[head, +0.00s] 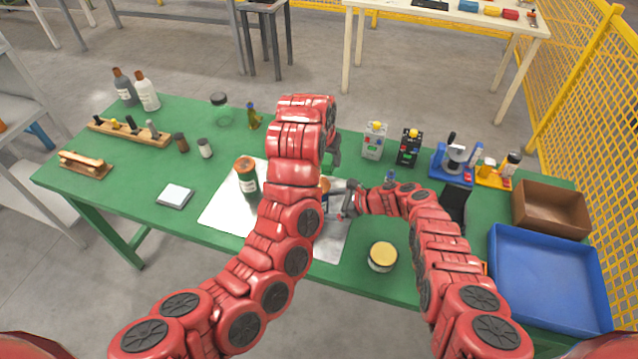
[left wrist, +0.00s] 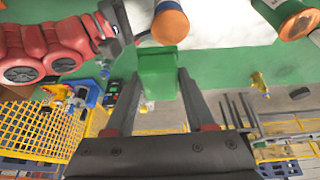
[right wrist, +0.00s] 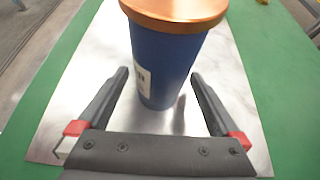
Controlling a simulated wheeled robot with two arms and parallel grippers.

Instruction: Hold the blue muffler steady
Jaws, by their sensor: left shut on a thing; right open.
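The blue muffler (right wrist: 170,62) is an upright blue cylinder with a copper-orange top and a white label, standing on a silver sheet (right wrist: 88,115). In the head view my left arm hides most of it. My right gripper (right wrist: 159,78) is open, with one finger on each side of the muffler's lower body; contact is not visible. My left gripper (left wrist: 157,75) is shut on a green block (left wrist: 162,72) in the left wrist view, held above the table. An orange top (left wrist: 170,22), apparently the muffler's, shows just beyond it.
An orange-topped dark canister (head: 247,178) stands left on the silver sheet. A yellow-topped can (head: 382,257) stands at the front. A blue bin (head: 548,275) and a brown box (head: 550,207) are at right. Small devices and bottles line the green table's back.

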